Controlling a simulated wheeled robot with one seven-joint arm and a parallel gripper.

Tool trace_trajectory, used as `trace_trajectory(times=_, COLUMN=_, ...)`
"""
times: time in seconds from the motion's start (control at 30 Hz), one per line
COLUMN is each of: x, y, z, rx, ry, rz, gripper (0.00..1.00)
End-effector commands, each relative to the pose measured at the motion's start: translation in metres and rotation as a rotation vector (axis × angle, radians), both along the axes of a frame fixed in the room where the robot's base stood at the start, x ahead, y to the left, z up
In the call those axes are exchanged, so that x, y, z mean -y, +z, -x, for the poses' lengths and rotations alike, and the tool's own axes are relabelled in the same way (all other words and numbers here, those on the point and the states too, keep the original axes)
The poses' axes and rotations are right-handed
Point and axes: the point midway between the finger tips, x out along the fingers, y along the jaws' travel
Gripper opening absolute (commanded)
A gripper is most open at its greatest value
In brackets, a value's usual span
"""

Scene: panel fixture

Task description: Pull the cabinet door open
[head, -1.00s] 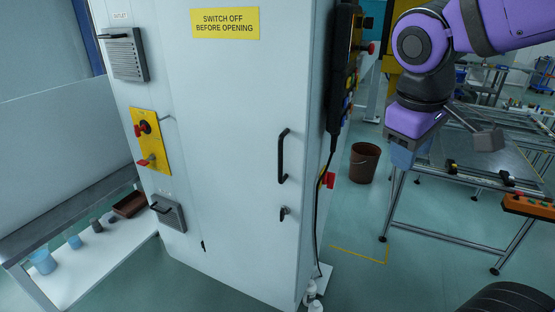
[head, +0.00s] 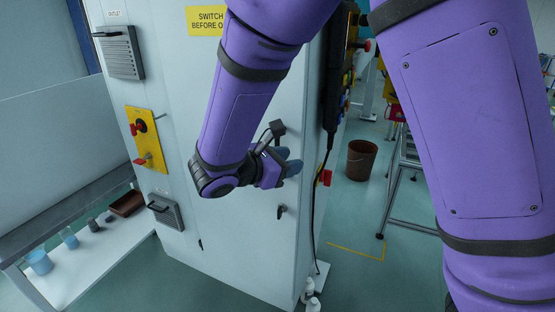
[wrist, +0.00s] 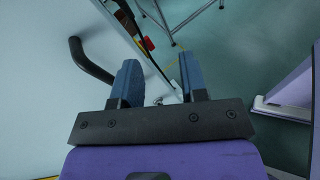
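The white cabinet door (head: 235,245) is shut. In the wrist view the handle (wrist: 90,63) shows as a dark curved bar to the left of my gripper (wrist: 160,70), outside the left finger and not between the fingers. The two blue fingers are apart with nothing between them. Whether the left finger touches the handle cannot be told.
A pendant with a cable (head: 333,70) hangs on the cabinet's right side, near a red switch (head: 326,178). A brown bin (head: 361,159) stands to the right. White bottles (head: 311,297) stand at the cabinet's foot. The floor right of the cabinet is mostly clear.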

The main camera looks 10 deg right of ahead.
Motion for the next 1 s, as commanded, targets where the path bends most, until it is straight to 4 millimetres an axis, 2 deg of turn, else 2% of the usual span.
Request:
trace_trajectory(times=0.03, x=-0.017, y=-0.011, z=-0.003, rx=-0.014, ry=0.057, rz=0.063, gripper=0.40)
trace_trajectory(times=0.1, x=-0.037, y=-0.021, z=-0.008, rx=-0.023, ry=0.130, rz=0.140, gripper=0.40)
trace_trajectory(times=0.2, x=-0.060, y=-0.033, z=-0.012, rx=-0.029, ry=0.211, rz=0.228, gripper=0.40)
trace_trajectory(times=0.3, x=-0.075, y=-0.041, z=-0.014, rx=-0.033, ry=0.265, rz=0.283, gripper=0.40)
trace_trajectory(times=0.4, x=-0.083, y=-0.045, z=-0.015, rx=-0.032, ry=0.291, rz=0.311, gripper=0.40)
trace_trajectory(times=0.57, x=-0.076, y=-0.046, z=-0.021, rx=-0.032, ry=0.295, rz=0.318, gripper=0.40)
trace_trajectory(times=1.0, x=-0.021, y=-0.045, z=-0.068, rx=-0.032, ry=0.292, rz=0.315, gripper=0.40)
